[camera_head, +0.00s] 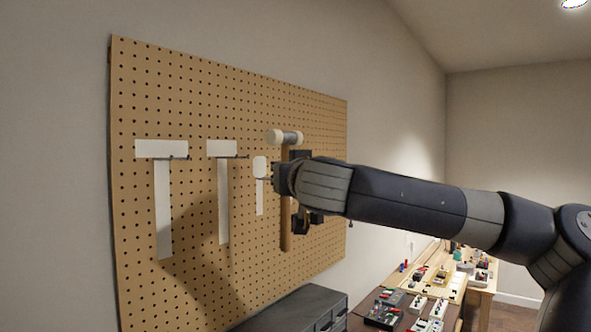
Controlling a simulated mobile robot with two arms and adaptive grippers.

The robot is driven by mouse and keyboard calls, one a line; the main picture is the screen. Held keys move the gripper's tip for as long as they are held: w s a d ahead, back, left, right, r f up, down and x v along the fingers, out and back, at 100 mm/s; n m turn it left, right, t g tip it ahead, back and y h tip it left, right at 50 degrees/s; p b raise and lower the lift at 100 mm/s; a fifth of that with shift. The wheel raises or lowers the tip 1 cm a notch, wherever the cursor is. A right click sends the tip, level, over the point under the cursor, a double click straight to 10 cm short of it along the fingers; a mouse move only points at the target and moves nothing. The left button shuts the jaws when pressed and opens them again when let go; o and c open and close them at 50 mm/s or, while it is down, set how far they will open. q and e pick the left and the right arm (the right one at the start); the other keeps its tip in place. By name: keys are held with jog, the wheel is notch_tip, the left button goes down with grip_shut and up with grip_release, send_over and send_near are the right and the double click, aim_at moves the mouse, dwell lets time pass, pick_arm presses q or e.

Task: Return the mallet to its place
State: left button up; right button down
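The mallet (286,215) has a wooden handle and a grey head with pale ends. It is upright, head up, in front of the right part of the pegboard (190,90). My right gripper (297,188) comes in from the right and appears shut around the handle below the head; the arm hides part of the grip. White T-shaped outlines (163,205) and (223,195) mark the board, with a smaller white outline (260,185) just left of the mallet. I cannot tell whether the mallet touches the board. My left gripper is out of view.
Small metal hooks (180,157) stick out of the board near the outlines. A dark drawer cabinet (300,308) stands below the board. Benches with small parts and tools (430,290) stand at the lower right.

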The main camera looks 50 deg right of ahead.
jog(key=w+a+p, duration=0.1)
jog(key=w, duration=0.9)
jog(key=shift+w+f, duration=0.25)
jog(key=shift+f, duration=0.05)
dwell(0.4)
jog(key=shift+d, duration=0.1)
jog(key=shift+a+b, duration=0.2)
jog(key=shift+b, duration=0.1)
dwell(0.4)
jog(key=shift+b, duration=0.3)
jog(key=shift+w, duration=0.1)
dwell(0.6)
